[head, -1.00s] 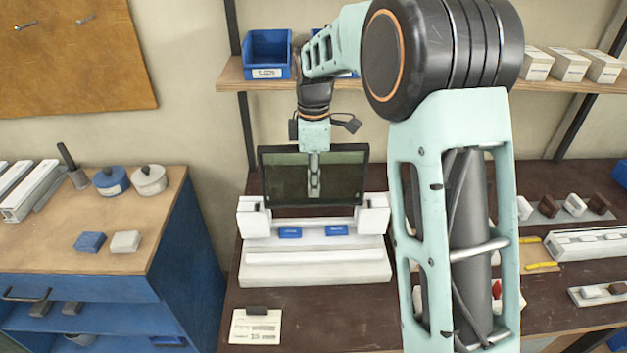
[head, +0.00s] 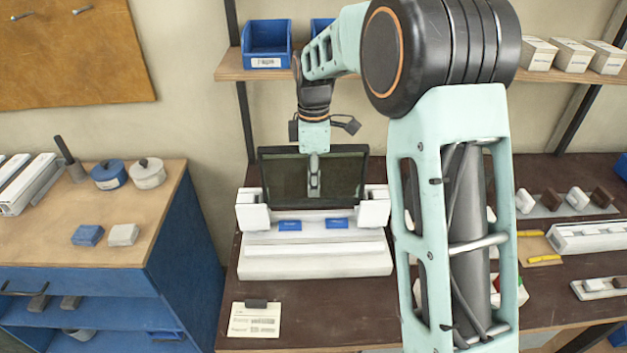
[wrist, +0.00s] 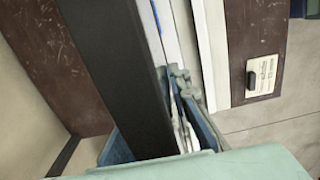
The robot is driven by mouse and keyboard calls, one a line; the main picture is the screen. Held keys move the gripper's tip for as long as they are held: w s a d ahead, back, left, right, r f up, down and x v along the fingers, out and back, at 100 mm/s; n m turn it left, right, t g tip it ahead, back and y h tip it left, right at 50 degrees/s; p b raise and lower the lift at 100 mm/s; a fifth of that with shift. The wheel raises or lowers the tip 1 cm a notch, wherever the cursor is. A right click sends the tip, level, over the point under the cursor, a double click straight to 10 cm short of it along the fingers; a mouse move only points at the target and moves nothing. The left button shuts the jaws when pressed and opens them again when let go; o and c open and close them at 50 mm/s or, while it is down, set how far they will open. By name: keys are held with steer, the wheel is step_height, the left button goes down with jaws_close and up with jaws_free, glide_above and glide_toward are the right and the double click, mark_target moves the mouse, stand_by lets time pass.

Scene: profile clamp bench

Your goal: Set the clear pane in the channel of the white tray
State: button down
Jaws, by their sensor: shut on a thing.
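The clear pane (head: 280,180) is see-through with a dark frame and stands upright in the head view. My gripper (head: 314,192) is shut on it from above at its middle. The pane also shows edge-on as a dark band in the wrist view (wrist: 110,70), beside the fingers (wrist: 178,95). The white tray (head: 315,264) lies on the dark bench, with a raised block at each end and two blue labels. The pane's lower edge is between the end blocks, at the tray's rear part. Whether it is inside the channel cannot be told; the channel is hidden there.
A card with a dark clip (head: 254,319) lies in front of the tray. My arm hides the bench just right of it. A wooden-topped blue cabinet (head: 100,225) stands left, across a gap. A shelf with a blue bin (head: 267,45) runs above and behind.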

mark_target(314, 203)
steer(key=shift+f+b, duration=1.2)
steer(key=shift+f, duration=0.75)
steer(key=shift+f+b, duration=0.4)
steer(key=shift+f, duration=0.3)
steer(key=shift+f, duration=0.35)
steer(key=shift+f+b, duration=0.35)
steer(key=shift+b, duration=0.05)
steer(key=c, duration=1.7)
jaws_free()
steer(key=shift+c, duration=0.2)
steer(key=shift+f, duration=0.15)
